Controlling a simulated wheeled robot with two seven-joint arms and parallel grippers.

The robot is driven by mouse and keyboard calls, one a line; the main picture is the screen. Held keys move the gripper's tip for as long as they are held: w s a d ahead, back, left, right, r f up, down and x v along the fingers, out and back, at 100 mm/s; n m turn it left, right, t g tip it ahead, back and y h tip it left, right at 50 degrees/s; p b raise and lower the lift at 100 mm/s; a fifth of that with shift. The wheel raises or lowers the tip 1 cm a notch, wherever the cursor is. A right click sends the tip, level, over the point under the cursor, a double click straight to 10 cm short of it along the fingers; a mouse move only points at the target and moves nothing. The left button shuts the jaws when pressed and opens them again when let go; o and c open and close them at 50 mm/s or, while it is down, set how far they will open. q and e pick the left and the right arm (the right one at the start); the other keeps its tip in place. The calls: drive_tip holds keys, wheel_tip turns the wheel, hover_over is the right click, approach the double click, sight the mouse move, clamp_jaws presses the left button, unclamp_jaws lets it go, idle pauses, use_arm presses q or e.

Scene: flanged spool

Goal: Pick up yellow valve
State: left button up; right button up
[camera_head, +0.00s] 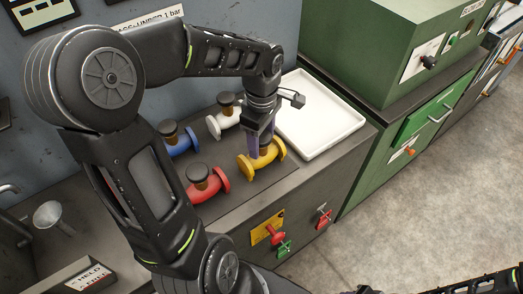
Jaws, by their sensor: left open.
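The yellow valve (263,162) is a flanged spool lying on the dark mat on the counter. My left gripper (261,148) points down right over it, with its open fingers at the valve's upper middle part. The gripper partly hides the valve's top, and I cannot tell whether the fingers touch it. My right gripper is out of view; only a piece of dark arm shows at the bottom right.
Red (204,186), blue (180,140) and white (226,118) valves stand close by on the mat. A white tray (352,121) lies to the right, empty where visible. Green cabinets (395,50) rise beyond the counter's right end.

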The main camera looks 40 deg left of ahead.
use_arm(q)
drive_tip(key=shift+f, duration=0.8)
clamp_jaws()
idle(0.4)
drive_tip(key=shift+r, duration=0.1)
